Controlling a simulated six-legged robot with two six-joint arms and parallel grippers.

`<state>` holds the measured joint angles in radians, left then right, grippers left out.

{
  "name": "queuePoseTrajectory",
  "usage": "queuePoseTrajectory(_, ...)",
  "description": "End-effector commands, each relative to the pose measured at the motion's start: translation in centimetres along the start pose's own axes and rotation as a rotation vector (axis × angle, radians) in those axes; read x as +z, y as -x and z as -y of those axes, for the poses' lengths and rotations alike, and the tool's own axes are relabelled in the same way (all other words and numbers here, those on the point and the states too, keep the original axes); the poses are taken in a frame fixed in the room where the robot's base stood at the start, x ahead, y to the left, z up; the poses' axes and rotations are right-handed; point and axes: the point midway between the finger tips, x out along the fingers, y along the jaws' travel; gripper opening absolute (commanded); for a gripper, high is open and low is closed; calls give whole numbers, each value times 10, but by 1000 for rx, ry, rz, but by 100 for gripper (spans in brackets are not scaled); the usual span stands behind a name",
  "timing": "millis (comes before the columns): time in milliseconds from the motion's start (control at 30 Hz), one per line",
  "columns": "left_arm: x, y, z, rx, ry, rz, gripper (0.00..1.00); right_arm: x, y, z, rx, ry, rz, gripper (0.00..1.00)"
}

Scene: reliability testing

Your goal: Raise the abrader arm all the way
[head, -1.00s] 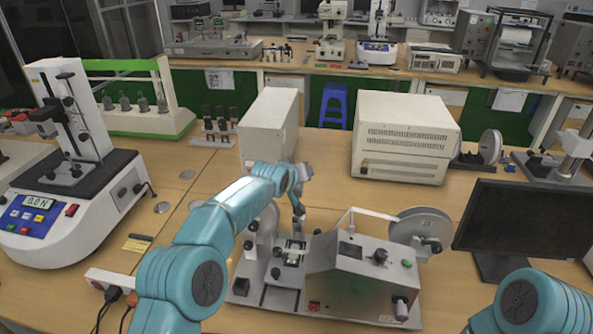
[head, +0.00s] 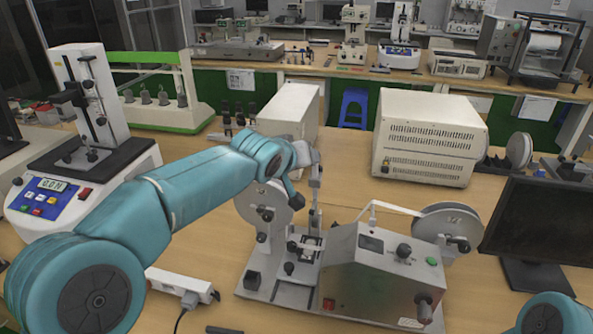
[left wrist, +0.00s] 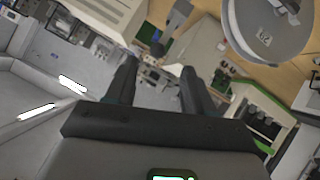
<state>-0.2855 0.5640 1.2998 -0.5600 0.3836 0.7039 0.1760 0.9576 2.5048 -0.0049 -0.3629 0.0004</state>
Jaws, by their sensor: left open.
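The abrader (head: 385,285) is a grey benchtop machine with a sloped control box, a reel on each side and a clamp area in the middle. A slim grey part that looks like its abrader arm (head: 315,188) stands almost upright above the clamp area, behind the left reel (head: 262,203). My left gripper (head: 296,190) is beside the top of this arm, mostly hidden behind my wrist. In the left wrist view its two dark fingers (left wrist: 160,78) are apart with nothing between their tips. A grey bar (left wrist: 177,18) shows beyond them. My right gripper is out of frame.
A beige cabinet (head: 428,137) and a narrower white box (head: 290,110) stand behind the abrader. A dark monitor (head: 540,225) is on the right and a force tester (head: 80,180) on the left. A power strip (head: 180,285) lies at front left.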

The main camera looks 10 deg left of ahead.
Motion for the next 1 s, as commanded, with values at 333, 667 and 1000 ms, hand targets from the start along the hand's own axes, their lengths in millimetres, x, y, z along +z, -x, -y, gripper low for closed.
queuePoseTrajectory(333, 1, 29, 0, -1, 0, 3, 53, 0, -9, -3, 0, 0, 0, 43)
queuePoseTrajectory(667, -7, 34, -4, 0, 0, 2, 53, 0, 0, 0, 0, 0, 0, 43)
queuePoseTrajectory(1000, -50, 64, -25, -1, 0, 2, 53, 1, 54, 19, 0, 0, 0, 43)
